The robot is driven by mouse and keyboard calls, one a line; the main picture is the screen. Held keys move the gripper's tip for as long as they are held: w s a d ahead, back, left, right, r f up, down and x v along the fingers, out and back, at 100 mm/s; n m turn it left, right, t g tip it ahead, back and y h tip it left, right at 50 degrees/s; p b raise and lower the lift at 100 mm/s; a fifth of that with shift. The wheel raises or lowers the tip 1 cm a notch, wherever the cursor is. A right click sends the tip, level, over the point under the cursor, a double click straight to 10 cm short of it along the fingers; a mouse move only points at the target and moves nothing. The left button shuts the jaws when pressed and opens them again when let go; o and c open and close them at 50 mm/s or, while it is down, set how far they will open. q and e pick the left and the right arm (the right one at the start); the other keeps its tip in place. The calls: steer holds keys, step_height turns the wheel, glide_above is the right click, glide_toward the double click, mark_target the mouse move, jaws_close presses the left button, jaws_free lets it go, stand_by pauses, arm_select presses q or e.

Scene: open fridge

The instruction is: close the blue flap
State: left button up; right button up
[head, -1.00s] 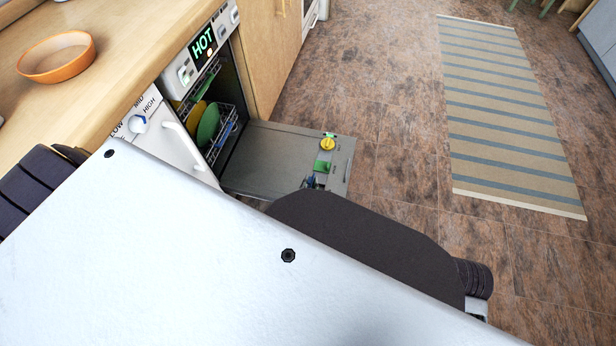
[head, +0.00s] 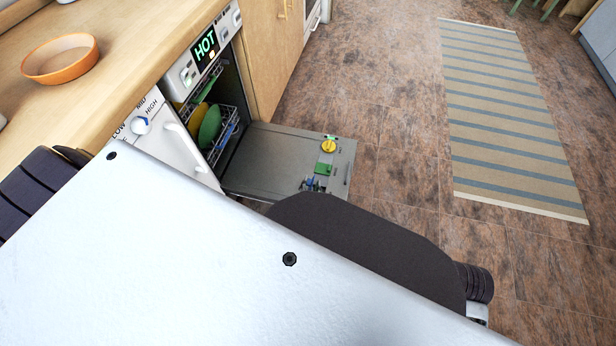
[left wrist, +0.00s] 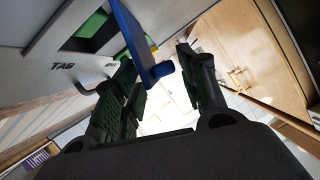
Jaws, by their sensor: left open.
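The blue flap (left wrist: 140,42) stands raised from the inner face of the open dishwasher door, beside a green recess (left wrist: 92,38) marked TAB. Its rounded lower end lies in the gap between the fingers of my left gripper (left wrist: 155,60). The gripper is open; I cannot tell whether a finger touches the flap. In the head view, the left gripper (head: 310,185) shows only as small dark tips over the door, with small blue parts by them; my arm hides the rest. My right gripper is not in view.
The dishwasher door (head: 265,150) lies open and low, with a yellow knob (head: 328,146) and a green part (head: 323,168). A rack with plates (head: 210,125) is inside. An orange bowl (head: 60,60) stands on the counter. The floor beyond the door is clear, with a striped rug (head: 505,110).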

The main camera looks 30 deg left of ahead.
arm_select(q)
steer(key=shift+a, duration=0.1)
steer(key=shift+s+a+n+h+b, duration=0.15)
steer(key=shift+a+n+h+b, duration=0.3)
steer(key=shift+a+n+h, duration=0.2)
steer(key=shift+s+a+n+h+b, duration=0.2)
steer(key=shift+a+n+h+b, duration=0.25)
steer(key=shift+a+n+b, duration=0.4)
steer(key=shift+s+a+f+n+t+h+b, duration=0.1)
steer(key=shift+a+f+n+t+h+b, duration=0.2)
steer(key=shift+b, duration=1.65)
steer(key=shift+s+a+n+h+b, duration=0.1)
steer(key=shift+a+n+h+b, duration=0.4)
steer(key=shift+b, duration=2.65)
steer(key=shift+p+v, duration=1.05)
steer(key=shift+v, duration=0.1)
steer(key=p+v, duration=0.7)
steer(key=v, duration=0.4)
steer(key=shift+s+d+p, duration=0.15)
steer(key=shift+s+p, duration=0.1)
steer(key=shift+p, duration=0.1)
